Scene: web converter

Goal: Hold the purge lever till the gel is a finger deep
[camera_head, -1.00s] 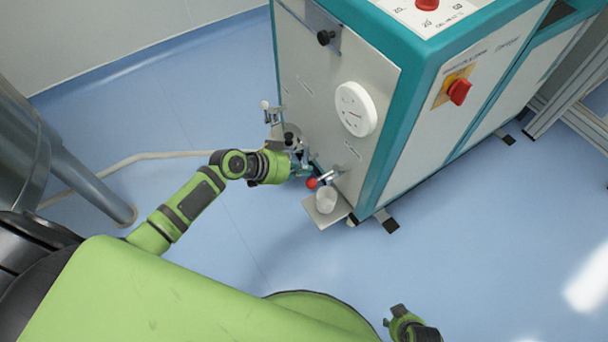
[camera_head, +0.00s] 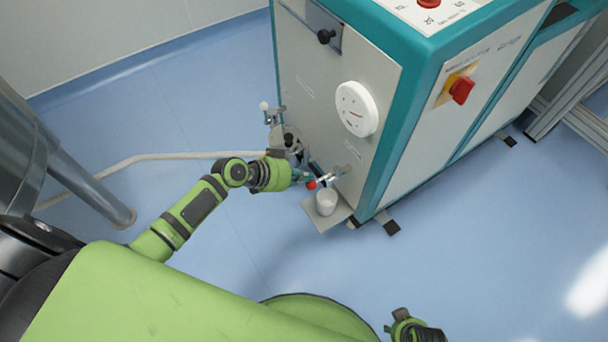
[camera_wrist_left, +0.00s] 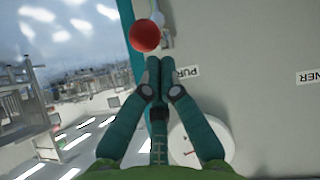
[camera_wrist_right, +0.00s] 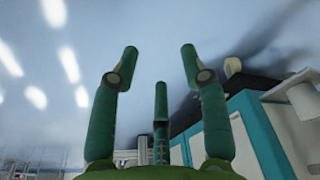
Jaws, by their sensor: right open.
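The purge lever's red ball knob (camera_head: 311,185) is low on the machine's front; it also shows in the left wrist view (camera_wrist_left: 145,36), just beyond my fingertips. My left gripper (camera_head: 299,177) is beside the knob, its fingers (camera_wrist_left: 160,64) drawn together with nothing visible between them. Whether a finger touches the knob is unclear. A white cup (camera_head: 326,203) stands upright on the small shelf (camera_head: 323,220) below the lever; the gel level inside cannot be made out. My right gripper (camera_head: 400,316) is low, away from the machine; its fingers (camera_wrist_right: 160,62) are spread and empty.
The teal and white machine (camera_head: 425,130) carries a round white dial (camera_head: 356,109) and a red rotary switch (camera_head: 461,90). A pale hose (camera_head: 150,157) runs along the floor to it. Blue floor (camera_head: 470,260) is open to the right front.

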